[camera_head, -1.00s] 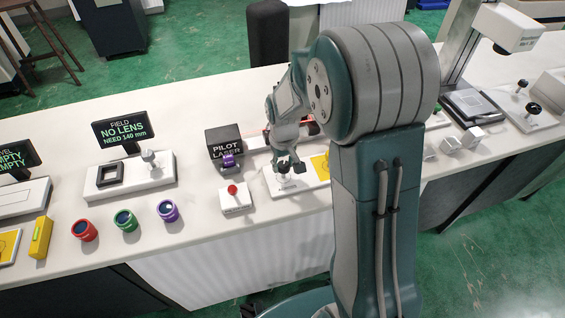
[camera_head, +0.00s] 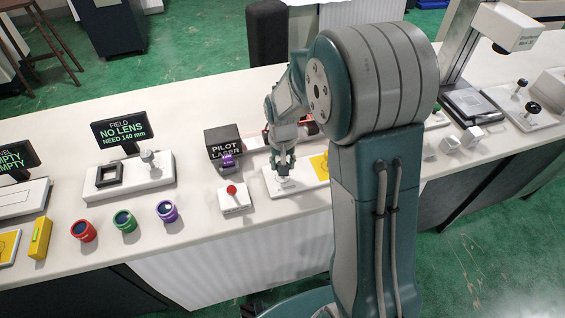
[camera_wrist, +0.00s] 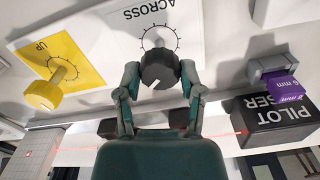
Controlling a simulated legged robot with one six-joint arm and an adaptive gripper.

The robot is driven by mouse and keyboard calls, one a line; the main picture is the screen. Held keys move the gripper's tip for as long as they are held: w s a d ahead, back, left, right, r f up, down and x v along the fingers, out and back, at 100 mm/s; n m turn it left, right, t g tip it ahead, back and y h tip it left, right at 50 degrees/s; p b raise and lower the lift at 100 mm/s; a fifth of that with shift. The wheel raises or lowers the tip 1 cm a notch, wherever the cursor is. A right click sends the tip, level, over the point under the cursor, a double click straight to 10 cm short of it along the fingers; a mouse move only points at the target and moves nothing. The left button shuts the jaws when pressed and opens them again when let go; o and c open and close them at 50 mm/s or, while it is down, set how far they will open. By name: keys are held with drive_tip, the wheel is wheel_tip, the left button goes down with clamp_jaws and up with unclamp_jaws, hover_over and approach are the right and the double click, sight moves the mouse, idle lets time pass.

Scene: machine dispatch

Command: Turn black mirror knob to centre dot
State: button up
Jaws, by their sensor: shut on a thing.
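The black mirror knob (camera_wrist: 159,68) stands on a white plate marked ACROSS (camera_wrist: 187,28), with an arc of tick marks around it. My gripper (camera_wrist: 159,78) has one finger on each side of the knob and is shut on it. A short white mark shows on the knob's face, on the side towards my palm. I cannot make out a centre dot on the scale. In the head view my gripper (camera_head: 284,174) is down at the white plate, and it largely hides the knob.
A yellow knob (camera_wrist: 44,94) on a yellow plate marked UP (camera_wrist: 78,56) stands close beside. Three lenses lie further left.

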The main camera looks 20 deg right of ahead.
drive_tip(key=shift+s+f, duration=0.15)
drive_tip(key=shift+s, duration=0.05)
drive_tip(key=o, duration=1.2)
drive_tip(key=shift+c, duration=0.2)
drive_tip(key=shift+a, duration=0.1)
drive_tip(key=shift+w, duration=0.1)
drive_tip(key=shift+r, duration=0.45)
wheel_tip(320, 180, up, 11)
